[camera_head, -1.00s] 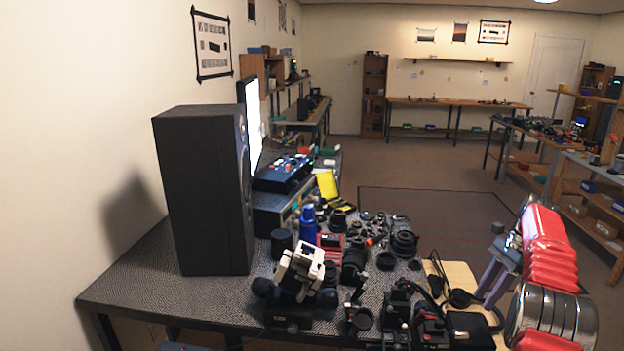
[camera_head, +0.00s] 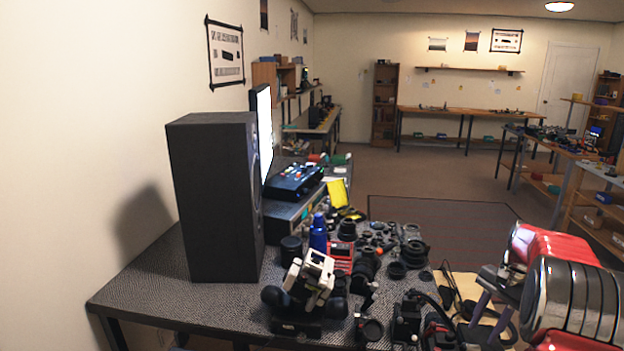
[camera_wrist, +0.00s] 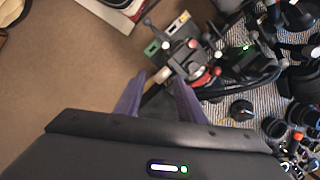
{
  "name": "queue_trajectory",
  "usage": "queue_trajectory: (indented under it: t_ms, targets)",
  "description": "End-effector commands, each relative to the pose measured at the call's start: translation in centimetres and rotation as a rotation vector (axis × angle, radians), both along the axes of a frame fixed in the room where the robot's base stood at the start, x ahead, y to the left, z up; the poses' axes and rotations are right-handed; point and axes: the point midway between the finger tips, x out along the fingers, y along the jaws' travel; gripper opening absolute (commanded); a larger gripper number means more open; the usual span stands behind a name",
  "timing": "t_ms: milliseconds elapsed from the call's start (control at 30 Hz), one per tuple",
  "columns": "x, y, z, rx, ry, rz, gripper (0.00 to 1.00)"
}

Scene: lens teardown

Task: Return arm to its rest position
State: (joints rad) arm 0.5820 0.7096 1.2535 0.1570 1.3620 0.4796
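My gripper (camera_head: 484,316) hangs at the right of the head view, beyond the red and silver links of my arm. It is over or near the front right corner of the workbench (camera_head: 135,290); its exact height is unclear. In the wrist view its two purple fingers (camera_wrist: 159,78) stand apart with nothing visibly held between them. Beyond the fingertips are brown floor and dark equipment with a red knob at the bench edge.
A black speaker (camera_head: 212,200) stands at the bench's left. A white-and-black device (camera_head: 312,280), a blue bottle (camera_head: 318,234) and several lenses (camera_head: 365,268) crowd the bench. A tan board (camera_head: 465,287) lies near my gripper. Floor (camera_head: 440,175) behind the bench is open.

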Motion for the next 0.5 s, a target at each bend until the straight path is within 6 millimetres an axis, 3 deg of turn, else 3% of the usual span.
queue_trajectory:
  t_ms: [500]
  targets:
    - [-4.7, 8.7, 5.5, -0.112, -0.124, 0.335, 0.36]
